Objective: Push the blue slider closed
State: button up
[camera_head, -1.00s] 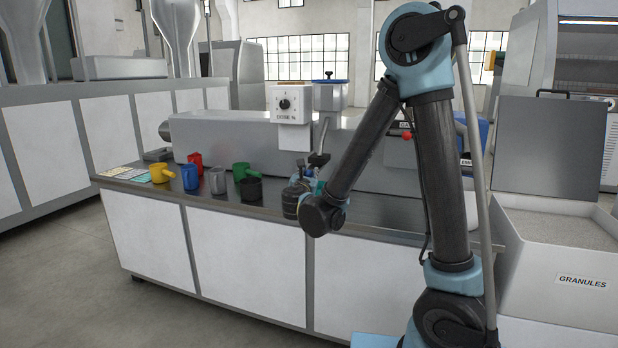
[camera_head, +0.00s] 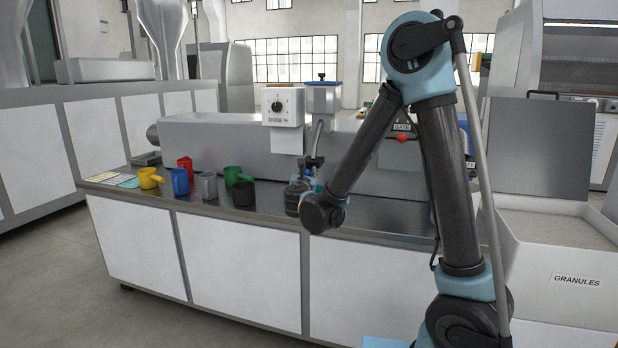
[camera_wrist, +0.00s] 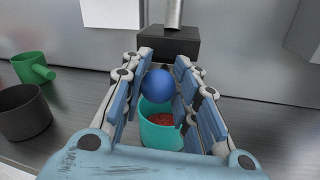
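In the wrist view a round blue knob (camera_wrist: 158,86), which I take to be the blue slider's handle, sits in front of a dark block (camera_wrist: 165,45) under a metal pipe. My gripper (camera_wrist: 163,70) is open, with one finger on each side of the knob. I cannot tell whether either finger touches it. A teal cup (camera_wrist: 162,130) holding red material stands below the knob, between the fingers. In the head view my gripper (camera_head: 306,180) is at the pipe's lower end, and my arm partly hides it; the knob cannot be made out there.
Yellow (camera_head: 149,178), blue (camera_head: 180,182), grey (camera_head: 208,185), green (camera_head: 233,175) and black (camera_head: 244,194) mugs stand left of my gripper on the metal bench (camera_head: 265,207). A red mug (camera_head: 186,166) is behind them. The white dose box (camera_head: 283,106) is above. The granules bin (camera_head: 560,290) is at right.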

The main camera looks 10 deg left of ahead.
jog(key=shift+o, duration=1.3)
jog(key=shift+s, duration=0.1)
jog(key=s+d, duration=0.1)
jog(key=s, duration=1)
jog(key=shift+s+d, duration=0.2)
jog(key=shift+s, duration=0.15)
